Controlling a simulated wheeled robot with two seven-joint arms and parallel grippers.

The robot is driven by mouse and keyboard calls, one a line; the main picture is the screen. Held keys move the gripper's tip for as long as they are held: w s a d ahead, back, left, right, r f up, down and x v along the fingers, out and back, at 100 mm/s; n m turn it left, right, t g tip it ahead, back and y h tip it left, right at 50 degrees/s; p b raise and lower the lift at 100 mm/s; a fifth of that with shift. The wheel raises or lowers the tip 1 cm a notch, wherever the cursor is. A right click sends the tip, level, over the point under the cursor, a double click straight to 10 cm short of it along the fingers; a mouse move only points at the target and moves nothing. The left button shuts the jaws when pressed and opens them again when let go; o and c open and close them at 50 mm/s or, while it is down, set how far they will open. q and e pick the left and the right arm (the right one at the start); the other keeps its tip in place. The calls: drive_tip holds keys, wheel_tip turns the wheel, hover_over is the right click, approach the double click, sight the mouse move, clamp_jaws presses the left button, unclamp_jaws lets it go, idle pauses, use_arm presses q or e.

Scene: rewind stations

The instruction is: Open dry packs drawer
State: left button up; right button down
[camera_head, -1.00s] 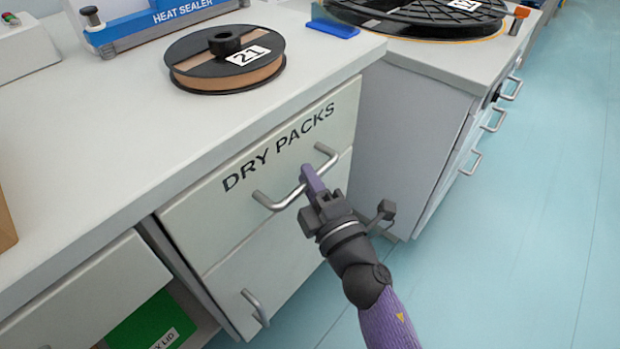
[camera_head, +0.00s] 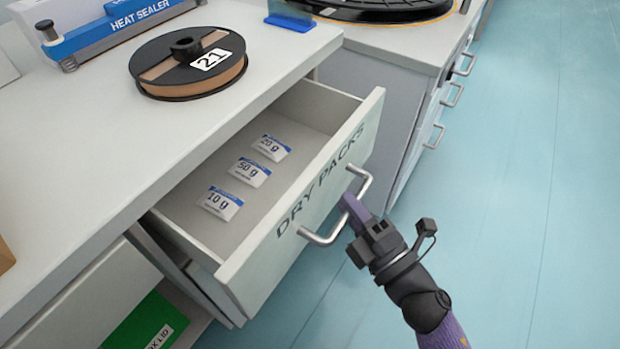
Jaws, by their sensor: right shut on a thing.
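The drawer labelled DRY PACKS (camera_head: 290,240) is pulled well out of the bench. Inside lie three small white and blue packs in a row: a 10 g pack (camera_head: 222,203), a 50 g pack (camera_head: 249,172) and a 20 g pack (camera_head: 270,147). The drawer's silver handle (camera_head: 328,236) is on its front. My right gripper (camera_head: 354,209) is shut on the handle near its middle, its purple fingers around the bar. My left gripper is not in view.
A reel marked 21 (camera_head: 190,66) and a blue heat sealer (camera_head: 125,25) stand on the bench top. A grey cabinet with several handles (camera_head: 440,110) is to the right. A green box (camera_head: 147,325) sits low at left. The blue floor at right is clear.

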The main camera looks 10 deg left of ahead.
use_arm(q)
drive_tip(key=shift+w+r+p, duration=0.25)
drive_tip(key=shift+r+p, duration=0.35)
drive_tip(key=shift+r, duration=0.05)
use_arm(e)
drive_tip(key=s+d, duration=0.2)
drive_tip(key=d, duration=0.5)
drive_tip(key=s+d, duration=0.3)
drive_tip(key=d, duration=0.5)
drive_tip(key=shift+s+d, duration=0.2)
drive_tip(key=shift+s, duration=0.1)
drive_tip(key=c, duration=0.6)
unclamp_jaws()
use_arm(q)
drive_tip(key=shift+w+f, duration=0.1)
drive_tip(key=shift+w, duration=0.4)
